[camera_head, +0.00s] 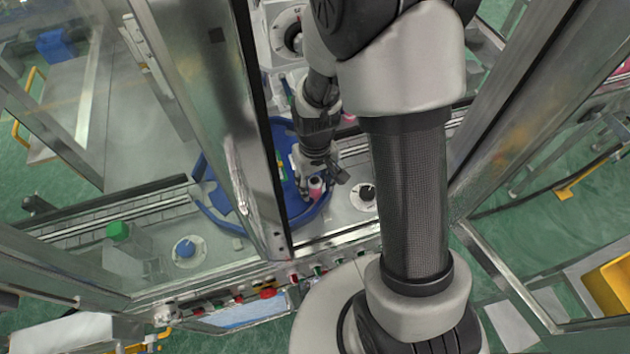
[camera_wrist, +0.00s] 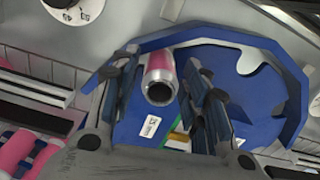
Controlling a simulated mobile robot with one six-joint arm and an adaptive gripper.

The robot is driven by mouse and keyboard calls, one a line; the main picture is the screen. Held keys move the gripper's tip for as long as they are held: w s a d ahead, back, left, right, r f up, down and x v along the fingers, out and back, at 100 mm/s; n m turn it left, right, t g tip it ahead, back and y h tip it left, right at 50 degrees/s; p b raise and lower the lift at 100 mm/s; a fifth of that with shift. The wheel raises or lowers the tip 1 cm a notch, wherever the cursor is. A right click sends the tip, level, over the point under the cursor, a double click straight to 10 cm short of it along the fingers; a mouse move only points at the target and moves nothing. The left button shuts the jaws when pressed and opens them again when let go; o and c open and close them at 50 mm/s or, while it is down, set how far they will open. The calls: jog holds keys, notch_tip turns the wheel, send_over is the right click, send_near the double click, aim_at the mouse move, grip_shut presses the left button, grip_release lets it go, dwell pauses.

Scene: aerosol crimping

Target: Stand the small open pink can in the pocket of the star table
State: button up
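The small pink can (camera_wrist: 160,65) has a bare metal rim and an open mouth that faces the wrist camera. In the wrist view it is between the two fingers of my gripper (camera_wrist: 163,85). A gap shows at the left finger; the right finger is close beside the can. The fingers look spread. In the head view the pink can (camera_head: 317,187) is at my gripper (camera_head: 318,176), over the front right of the blue star table (camera_head: 225,190). The star table (camera_wrist: 215,62) shows a scalloped pocket edge right of the can. The can's base and its seating are hidden.
A blue guard rim (camera_wrist: 225,33) curves around the star table. A white label (camera_wrist: 150,126) lies on the blue surface. A glass door frame (camera_head: 245,150) stands close left of my gripper.

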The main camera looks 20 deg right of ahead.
jog(key=shift+o, duration=0.5)
jog(key=shift+r, duration=0.15)
jog(key=shift+w+r, duration=0.1)
jog(key=shift+r, duration=0.25)
notch_tip(320, 180, up, 11)
jog(key=s+r+t+b, duration=0.2)
jog(key=s+r+b, duration=0.1)
jog(key=s, duration=0.4)
jog(key=s+r+m+t+b, duration=0.1)
jog(key=s+r+b, duration=0.3)
jog(key=s, duration=0.4)
jog(key=shift+s+r+m+t, duration=0.15)
jog(key=shift+r+m+t, duration=0.15)
jog(key=shift+t, duration=0.5)
